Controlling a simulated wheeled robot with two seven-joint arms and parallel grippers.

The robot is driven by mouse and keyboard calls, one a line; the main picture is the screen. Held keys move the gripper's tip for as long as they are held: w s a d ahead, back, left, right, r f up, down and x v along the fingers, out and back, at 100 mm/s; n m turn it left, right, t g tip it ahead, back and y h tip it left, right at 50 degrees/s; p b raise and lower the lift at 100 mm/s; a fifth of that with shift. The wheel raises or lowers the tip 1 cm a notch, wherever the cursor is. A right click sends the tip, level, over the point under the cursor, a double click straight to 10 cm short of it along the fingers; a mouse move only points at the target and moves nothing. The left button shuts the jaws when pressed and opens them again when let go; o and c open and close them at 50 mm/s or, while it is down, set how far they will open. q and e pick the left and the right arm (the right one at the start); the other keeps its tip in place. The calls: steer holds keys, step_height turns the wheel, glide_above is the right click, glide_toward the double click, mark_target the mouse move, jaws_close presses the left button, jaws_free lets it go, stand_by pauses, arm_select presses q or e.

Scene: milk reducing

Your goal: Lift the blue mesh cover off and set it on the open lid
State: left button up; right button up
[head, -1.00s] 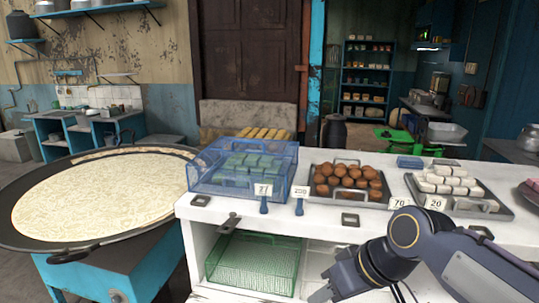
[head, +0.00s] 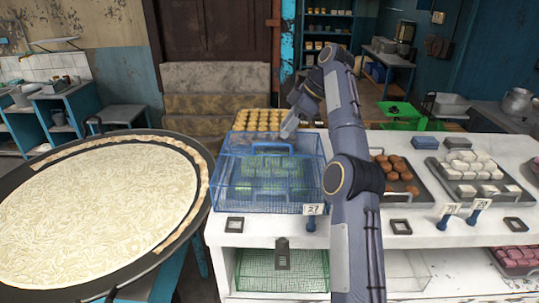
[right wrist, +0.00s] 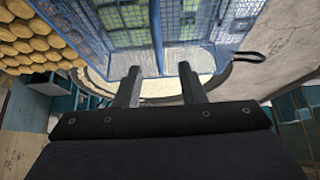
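The blue mesh cover (head: 228,182) stands on the white counter over green blocks, with a handle on top. It also shows at the top of the right wrist view (right wrist: 112,38). My right arm reaches up across the counter, and its gripper (head: 289,124) is at the cover's back right corner. In the right wrist view my right gripper (right wrist: 158,75) has its two fingers apart, with a blue edge of the cover lying between them in the picture. I cannot tell whether they touch it. No open lid is clearly identifiable. My left gripper is not in view.
A wide pan of milk (head: 95,205) stands left of the counter (head: 420,255). Trays of brown balls (head: 396,170) and white sweets (head: 470,165) are to the right. Yellow sweets (head: 258,119) lie behind the cover. A green mesh box (head: 255,278) sits on the shelf below.

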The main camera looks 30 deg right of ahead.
mark_target(272, 144)
steer(key=shift+x, duration=3.8)
steer(key=shift+w, duration=0.1)
jaws_close()
